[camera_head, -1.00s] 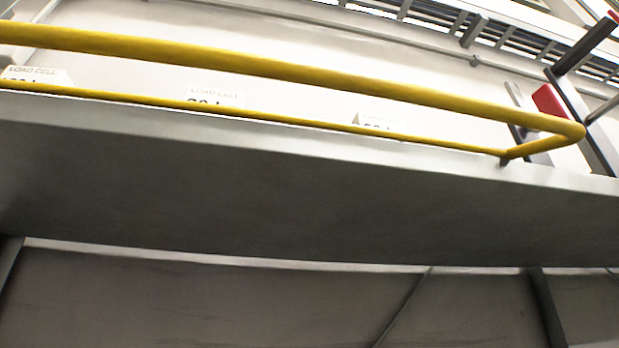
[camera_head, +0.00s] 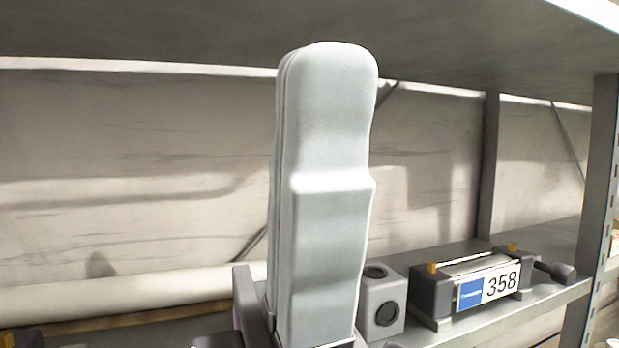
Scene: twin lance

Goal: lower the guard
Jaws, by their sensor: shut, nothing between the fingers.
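No guard can be made out in the head view now. The yellow rail of the earlier frame is out of the picture. My gripper is not in view, so its place relative to the guard does not show.
A shelf board (camera_head: 150,30) spans the top. A grey post (camera_head: 600,175) stands at right. The middle of the view is blocked.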

